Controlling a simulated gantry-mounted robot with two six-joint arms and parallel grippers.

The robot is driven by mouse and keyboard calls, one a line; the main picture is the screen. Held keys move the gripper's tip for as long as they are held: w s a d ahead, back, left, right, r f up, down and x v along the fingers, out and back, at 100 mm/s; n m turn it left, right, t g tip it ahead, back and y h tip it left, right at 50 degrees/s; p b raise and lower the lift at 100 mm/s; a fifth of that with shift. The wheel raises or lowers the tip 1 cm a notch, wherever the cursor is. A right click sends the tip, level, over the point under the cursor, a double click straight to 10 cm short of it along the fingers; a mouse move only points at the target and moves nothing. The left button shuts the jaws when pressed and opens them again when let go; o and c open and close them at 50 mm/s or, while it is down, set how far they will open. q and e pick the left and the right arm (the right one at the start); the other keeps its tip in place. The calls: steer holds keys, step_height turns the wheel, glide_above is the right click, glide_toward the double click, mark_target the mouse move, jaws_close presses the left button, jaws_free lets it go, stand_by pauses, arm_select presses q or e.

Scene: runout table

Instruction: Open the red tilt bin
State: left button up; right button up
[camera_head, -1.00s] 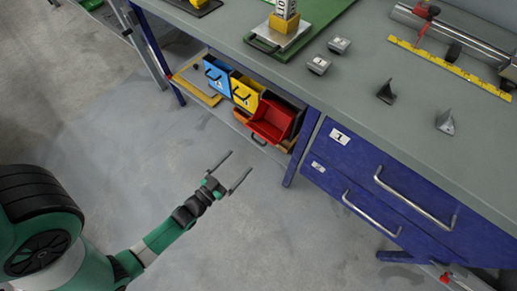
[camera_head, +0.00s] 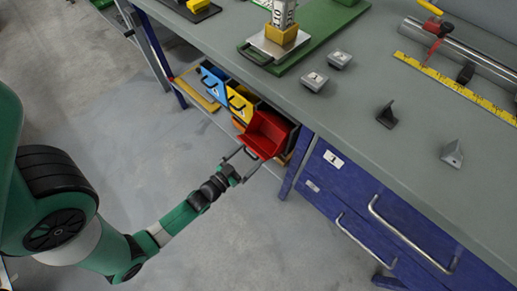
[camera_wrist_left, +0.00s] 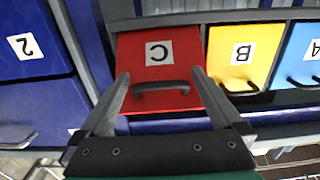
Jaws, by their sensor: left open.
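The red tilt bin (camera_head: 266,134) sits under the bench at the right end of a row of bins. It appears tipped forward, with its inside showing from above in the head view. In the left wrist view its red front (camera_wrist_left: 180,102) has a label C and a dark bar handle (camera_wrist_left: 162,87). My left gripper (camera_head: 248,157) is open in front of the bin. In the left wrist view its fingers (camera_wrist_left: 160,78) lie on either side of the handle, with nothing gripped. Whether they touch the front cannot be told. My right gripper is out of view.
A yellow bin (camera_head: 240,103) and a blue bin (camera_head: 213,84) stand left of the red one in the head view. Blue drawers (camera_head: 330,190) with bar handles are to its right. The grey bench top (camera_head: 345,105) overhangs the bins. The floor in front is clear.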

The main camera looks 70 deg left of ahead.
arm_select(q)
steer(key=shift+s+d+f, duration=0.1)
steer(key=shift+s, duration=0.15)
steer(key=shift+c, duration=1.4)
jaws_close()
steer(key=r+p, duration=0.1)
steer(key=p, duration=0.1)
steer(key=g+p, duration=0.1)
steer(key=p, duration=0.1)
steer(key=shift+w+r+p, duration=0.2)
steer(key=shift+r+p, duration=0.1)
steer(key=shift+r, duration=0.1)
steer(key=shift+f+h, duration=0.1)
steer(key=shift+h, duration=0.2)
steer(key=shift+f, duration=0.2)
